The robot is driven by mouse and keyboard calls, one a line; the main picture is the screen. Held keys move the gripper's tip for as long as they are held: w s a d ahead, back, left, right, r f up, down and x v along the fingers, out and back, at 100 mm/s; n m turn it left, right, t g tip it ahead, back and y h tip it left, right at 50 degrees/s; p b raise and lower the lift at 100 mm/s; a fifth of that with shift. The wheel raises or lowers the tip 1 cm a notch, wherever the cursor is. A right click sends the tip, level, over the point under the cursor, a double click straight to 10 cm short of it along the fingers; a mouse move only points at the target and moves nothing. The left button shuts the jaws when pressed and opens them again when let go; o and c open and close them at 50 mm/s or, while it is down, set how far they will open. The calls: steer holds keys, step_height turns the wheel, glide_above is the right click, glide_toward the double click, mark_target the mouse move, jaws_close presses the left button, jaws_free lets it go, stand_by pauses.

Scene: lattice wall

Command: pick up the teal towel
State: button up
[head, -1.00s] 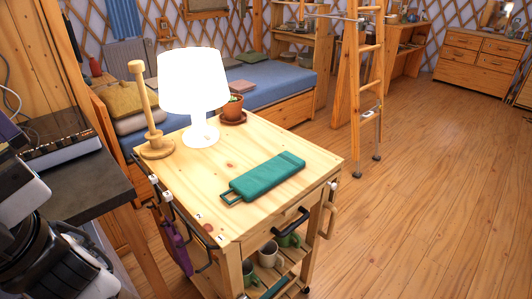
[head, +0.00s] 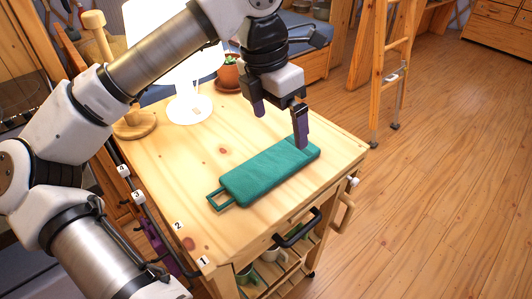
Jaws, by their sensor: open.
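The teal towel (head: 264,172) lies folded flat on the wooden cart top (head: 165,182), near its front right, with a loop at its left end. My gripper (head: 280,126) is above the cart top, at the far right end of the towel. Its two purple-tipped fingers are spread apart with nothing between them. The right finger overlaps the towel's right end in the picture; whether it touches cannot be told. The left finger is behind the towel's far edge.
A lit white lamp (head: 188,106) stands at the back of the cart, partly behind my arm. A wooden paper-towel stand (head: 133,125) is to its left and a potted plant (head: 228,74) to its right. A black handle (head: 298,228) and mugs on a shelf show at the front.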

steer(key=w+a+f+n+y, duration=0.1)
steer(key=w+a+f+y, duration=0.1)
steer(key=a, duration=0.1)
glide_above(259, 170)
steer(key=f, duration=0.7)
steer(key=shift+s+f+p, duration=0.2)
steer(key=shift+s+p, duration=0.1)
steer(key=shift+w+f+p, duration=0.15)
steer(key=shift+f+p, duration=0.2)
steer(key=shift+f, duration=1.05)
steer(key=shift+w+f+p, duration=0.1)
steer(key=shift+f+p, duration=0.25)
steer(key=shift+f, duration=1.05)
steer(key=c, duration=1)
step_height(259, 170, up, 20)
steer(key=shift+r+b, duration=0.1)
steer(key=shift+b, duration=0.7)
